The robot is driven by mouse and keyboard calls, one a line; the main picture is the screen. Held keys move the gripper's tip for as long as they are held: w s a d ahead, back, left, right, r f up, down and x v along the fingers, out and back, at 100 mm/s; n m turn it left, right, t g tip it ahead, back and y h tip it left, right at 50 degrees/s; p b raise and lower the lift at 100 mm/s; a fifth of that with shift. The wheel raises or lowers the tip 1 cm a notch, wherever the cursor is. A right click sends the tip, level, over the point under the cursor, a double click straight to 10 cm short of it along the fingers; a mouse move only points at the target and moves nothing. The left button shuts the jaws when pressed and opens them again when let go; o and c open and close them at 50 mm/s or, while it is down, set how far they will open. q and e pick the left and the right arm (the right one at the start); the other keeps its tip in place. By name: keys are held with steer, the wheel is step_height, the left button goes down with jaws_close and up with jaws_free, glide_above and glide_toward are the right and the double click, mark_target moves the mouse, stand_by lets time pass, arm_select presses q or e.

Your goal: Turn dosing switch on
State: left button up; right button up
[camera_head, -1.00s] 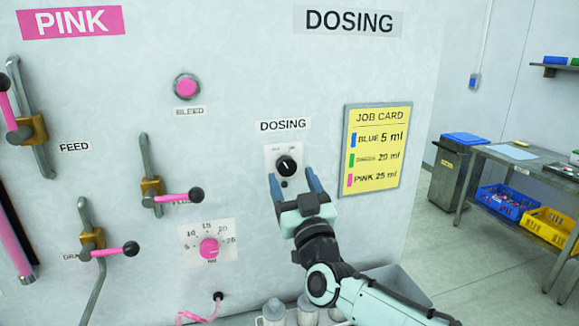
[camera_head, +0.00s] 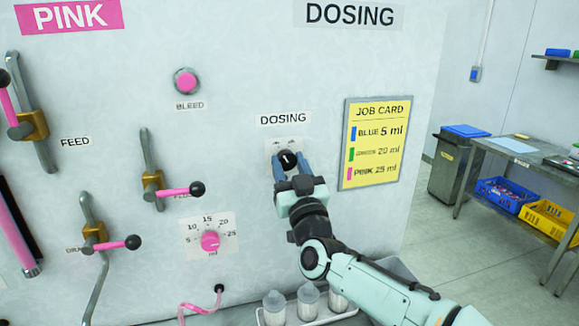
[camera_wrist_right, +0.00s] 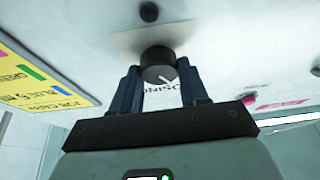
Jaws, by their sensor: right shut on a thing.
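The dosing switch (camera_head: 288,159) is a round black knob with a white pointer line on a white plate, under the DOSING label (camera_head: 283,119). My right gripper (camera_head: 292,165) is at the knob, its blue fingers on either side of it. In the right wrist view the knob (camera_wrist_right: 158,65) sits between the fingertips of the gripper (camera_wrist_right: 160,80), which are shut on it. The plate's lower part is hidden behind the gripper. My left gripper is not in view.
A yellow job card (camera_head: 370,143) hangs right of the switch. Pink-handled levers (camera_head: 180,191), a pink dial (camera_head: 210,241) and a pink bleed button (camera_head: 186,82) are to the left. Bottles (camera_head: 309,301) stand in a tray below. A table (camera_head: 520,160) is at right.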

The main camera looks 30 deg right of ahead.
steer(key=shift+m+h, duration=0.4)
steer(key=m+h, duration=0.1)
steer(key=m, duration=0.2)
steer(key=shift+g+h+b, duration=0.3)
steer(key=m, duration=0.2)
steer(key=m+g+h, duration=0.1)
steer(key=m, duration=0.1)
steer(key=shift+a+h, duration=0.1)
steer(key=shift+h, duration=0.2)
steer(key=m+h, duration=0.1)
steer(key=m, duration=0.1)
steer(key=m+g, duration=0.1)
steer(key=m, duration=0.1)
steer(key=shift+m+g+h+p, duration=0.3)
steer(key=shift+h+p, duration=0.05)
steer(key=shift+h, duration=0.05)
steer(key=shift+a+r+m+g+p, duration=0.1)
steer(key=shift+m+g+p, duration=0.45)
steer(key=shift+m, duration=1.35)
steer(key=shift+g+h, duration=0.25)
steer(key=shift+h, duration=0.15)
steer(key=o, duration=1.1)
steer(key=shift+c, duration=0.2)
